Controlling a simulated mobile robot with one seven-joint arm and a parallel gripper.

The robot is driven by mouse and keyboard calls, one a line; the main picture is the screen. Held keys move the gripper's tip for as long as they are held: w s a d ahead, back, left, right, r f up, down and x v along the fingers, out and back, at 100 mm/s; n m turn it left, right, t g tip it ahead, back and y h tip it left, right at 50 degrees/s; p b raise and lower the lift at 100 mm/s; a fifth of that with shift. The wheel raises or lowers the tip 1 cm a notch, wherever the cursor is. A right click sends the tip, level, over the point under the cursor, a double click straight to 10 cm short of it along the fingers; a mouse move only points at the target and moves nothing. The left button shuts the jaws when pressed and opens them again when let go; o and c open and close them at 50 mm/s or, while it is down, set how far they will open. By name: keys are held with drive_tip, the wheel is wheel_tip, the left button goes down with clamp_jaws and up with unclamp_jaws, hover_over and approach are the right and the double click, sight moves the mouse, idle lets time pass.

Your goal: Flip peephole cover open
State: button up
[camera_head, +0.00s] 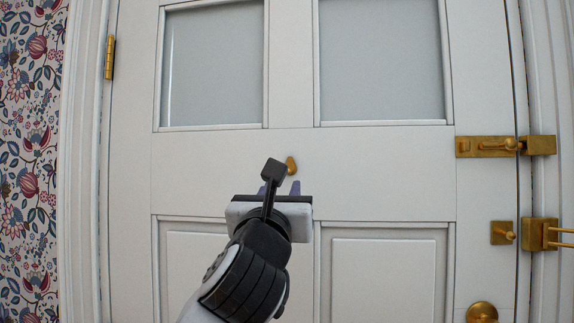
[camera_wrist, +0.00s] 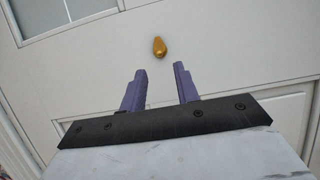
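The peephole cover (camera_head: 291,165) is a small brass teardrop piece on the middle rail of the white door (camera_head: 385,170). It hangs with its narrow end up and wide end down in the wrist view (camera_wrist: 159,47). My gripper (camera_head: 279,188) is in front of the door, just below the cover. In the wrist view its two purple fingers (camera_wrist: 159,68) are apart with nothing between them. The cover shows beyond the fingertips, apparently apart from them. The peephole itself is not visible.
Brass hardware lines the door's right edge: a bolt latch (camera_head: 487,146), a smaller lock (camera_head: 503,232) and a round knob (camera_head: 482,312). A brass hinge (camera_head: 110,57) is at upper left. Two frosted panes (camera_head: 213,65) are above. The door face around the cover is flat and clear.

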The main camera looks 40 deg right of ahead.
drive_tip(key=p+x, duration=0.2)
drive_tip(key=x, duration=0.5)
drive_tip(key=shift+r, duration=0.1)
clamp_jaws()
